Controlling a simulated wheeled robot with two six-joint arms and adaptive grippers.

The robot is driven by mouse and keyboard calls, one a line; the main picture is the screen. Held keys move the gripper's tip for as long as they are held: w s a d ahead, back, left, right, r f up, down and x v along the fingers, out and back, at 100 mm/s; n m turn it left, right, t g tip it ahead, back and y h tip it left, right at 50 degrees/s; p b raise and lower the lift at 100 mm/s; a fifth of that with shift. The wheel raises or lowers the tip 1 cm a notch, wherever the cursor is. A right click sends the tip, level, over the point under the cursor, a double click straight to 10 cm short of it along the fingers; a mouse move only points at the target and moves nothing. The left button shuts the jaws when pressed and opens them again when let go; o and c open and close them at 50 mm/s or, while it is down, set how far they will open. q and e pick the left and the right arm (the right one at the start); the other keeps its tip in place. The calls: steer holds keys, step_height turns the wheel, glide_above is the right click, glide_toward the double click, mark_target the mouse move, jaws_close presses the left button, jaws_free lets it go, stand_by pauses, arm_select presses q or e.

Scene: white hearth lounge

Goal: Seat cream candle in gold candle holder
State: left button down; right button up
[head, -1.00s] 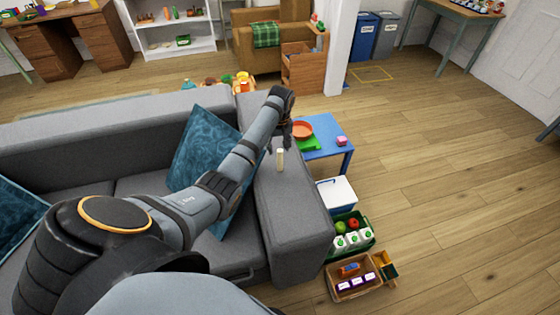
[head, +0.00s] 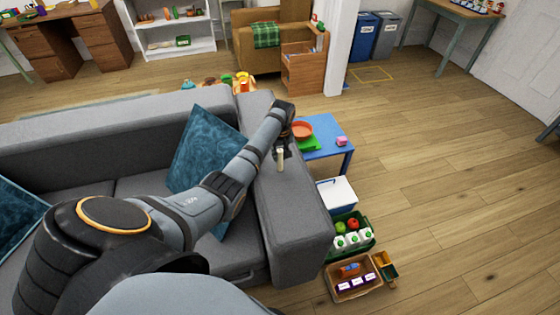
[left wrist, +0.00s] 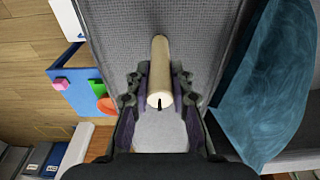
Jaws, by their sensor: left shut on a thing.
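The cream candle (head: 281,160) is a slim pale cylinder at the grey sofa's arm in the head view. It also shows in the left wrist view (left wrist: 160,70), its dark wick end toward the camera. My left gripper (head: 281,148) is shut on the candle near its upper end, with one finger on each side (left wrist: 160,87). Whether the candle's lower end touches the sofa arm is hard to tell. I cannot make out a gold candle holder in either view. My right gripper is not in view.
The grey sofa arm (head: 290,215) lies under the candle, with a teal cushion (head: 205,150) to its left. A blue table (head: 328,150) with an orange bowl (head: 302,129) stands beyond it. A white box (head: 337,194) and crates line the right side. Open floor lies farther right.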

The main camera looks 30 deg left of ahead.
mark_target(280, 151)
arm_select(q)
steer(key=shift+r, duration=0.15)
steer(key=shift+r, duration=0.3)
steer(key=r, duration=0.3)
steer(key=shift+s+d+r, duration=0.1)
steer(key=shift+s+d, duration=0.1)
steer(key=shift+d, duration=0.05)
steer(key=s+d+r+p, duration=0.5)
steer(key=s+d+r, duration=0.3)
steer(key=d+r, duration=0.1)
steer(key=shift+s+d, duration=0.4)
steer(key=shift+d, duration=0.15)
